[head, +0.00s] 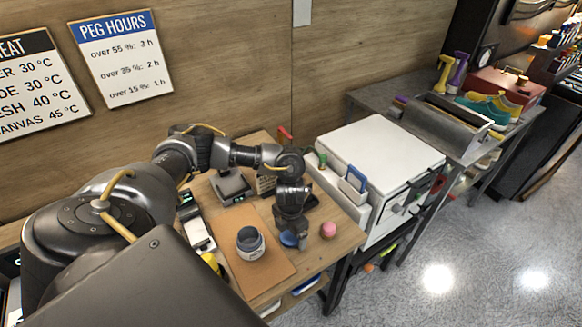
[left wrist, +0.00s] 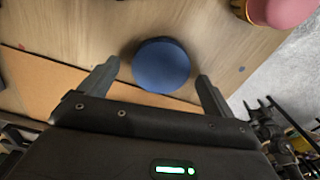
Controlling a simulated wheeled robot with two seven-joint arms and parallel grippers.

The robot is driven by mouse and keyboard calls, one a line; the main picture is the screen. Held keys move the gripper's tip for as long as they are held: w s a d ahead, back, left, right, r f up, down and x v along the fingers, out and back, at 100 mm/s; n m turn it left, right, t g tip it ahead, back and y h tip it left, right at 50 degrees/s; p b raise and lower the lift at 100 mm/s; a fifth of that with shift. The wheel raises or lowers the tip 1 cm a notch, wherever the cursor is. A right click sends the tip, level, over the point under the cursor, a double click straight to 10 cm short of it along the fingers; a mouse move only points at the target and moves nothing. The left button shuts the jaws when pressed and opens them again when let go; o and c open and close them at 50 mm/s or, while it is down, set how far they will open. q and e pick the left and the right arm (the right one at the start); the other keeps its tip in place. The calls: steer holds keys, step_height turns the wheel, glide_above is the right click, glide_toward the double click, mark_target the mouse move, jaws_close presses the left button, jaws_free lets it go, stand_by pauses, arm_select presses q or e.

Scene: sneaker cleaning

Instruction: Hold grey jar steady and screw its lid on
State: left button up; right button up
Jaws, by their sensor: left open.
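The grey jar (head: 250,243) stands upright on a brown mat (head: 262,277), with its dark open mouth facing up and a pale label on its side. A round blue lid (head: 289,239) lies on the wooden table just right of the mat. My left gripper (head: 294,238) points down over the lid, to the right of the jar. In the left wrist view the blue lid (left wrist: 161,65) shows between and slightly beyond the two spread fingertips of my left gripper (left wrist: 157,82), with gaps on both sides. My right gripper is not in view.
A pink-topped round item (head: 328,230) sits right of the lid near the table edge; it also shows in the left wrist view (left wrist: 280,10). A scale-like device (head: 231,187) stands behind the mat. A white cabinet (head: 385,150) stands to the right. The mat's front is bare.

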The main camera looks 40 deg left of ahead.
arm_select(q)
steer(key=shift+f, duration=0.35)
steer(key=c, duration=1.1)
steer(key=shift+o, duration=0.2)
steer(key=shift+r, duration=0.1)
steer(key=shift+w+r+b, duration=0.1)
steer(key=shift+r+b, duration=0.85)
steer(key=shift+r, duration=0.2)
steer(key=d+r+b, duration=0.1)
steer(key=d+r, duration=0.9)
steer(key=d, duration=0.4)
steer(key=shift+w+r, duration=0.3)
